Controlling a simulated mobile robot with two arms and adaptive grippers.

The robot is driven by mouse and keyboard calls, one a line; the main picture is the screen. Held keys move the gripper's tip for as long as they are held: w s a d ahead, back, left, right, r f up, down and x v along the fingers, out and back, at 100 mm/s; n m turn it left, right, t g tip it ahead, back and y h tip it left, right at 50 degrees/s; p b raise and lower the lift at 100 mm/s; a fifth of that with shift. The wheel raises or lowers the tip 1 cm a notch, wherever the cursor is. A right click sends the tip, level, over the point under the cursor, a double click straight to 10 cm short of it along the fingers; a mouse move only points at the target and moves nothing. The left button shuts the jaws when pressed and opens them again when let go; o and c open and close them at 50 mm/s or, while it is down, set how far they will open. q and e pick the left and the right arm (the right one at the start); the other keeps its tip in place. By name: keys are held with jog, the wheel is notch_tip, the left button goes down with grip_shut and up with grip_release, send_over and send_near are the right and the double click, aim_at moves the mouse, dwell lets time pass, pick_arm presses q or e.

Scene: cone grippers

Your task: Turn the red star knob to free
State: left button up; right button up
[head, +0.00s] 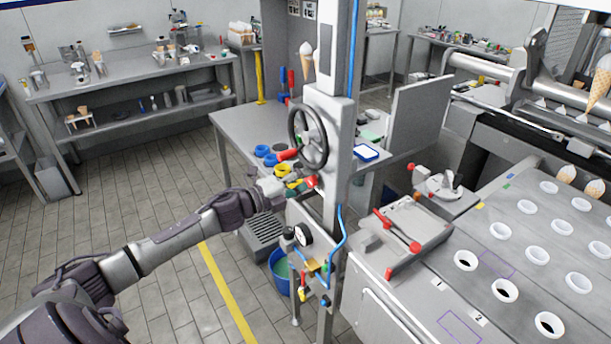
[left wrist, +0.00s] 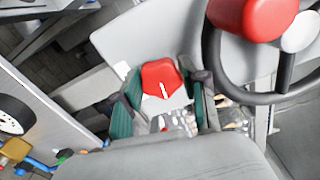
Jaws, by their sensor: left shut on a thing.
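The red star knob (left wrist: 161,78) shows in the left wrist view as a red, angular cap with a white mark on its face. It sits between the two green-padded fingers of my left gripper (left wrist: 168,94), which is shut on it. In the head view the knob (head: 312,181) is a small red patch on the grey column below the handwheel, and my left gripper (head: 298,184) reaches it from the left. The fingers hide much of the knob there. I cannot read any label beside it. My right gripper is not in view.
A black handwheel (head: 296,133) with a red handle (head: 288,154) is just above my left gripper. A pressure gauge (head: 303,235) and blue hose are below. A steel table (head: 232,131) with rings stands behind. A tray with red handles (head: 412,228) is at right.

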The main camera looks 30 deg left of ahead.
pick_arm(q)
jog(key=shift+n+p, duration=0.3)
jog(key=shift+n, duration=0.6)
jog(key=o, duration=1.1)
jog(key=shift+a, duration=0.1)
jog(key=shift+w, duration=0.1)
jog(key=v, duration=0.8)
jog(key=shift+f, duration=0.15)
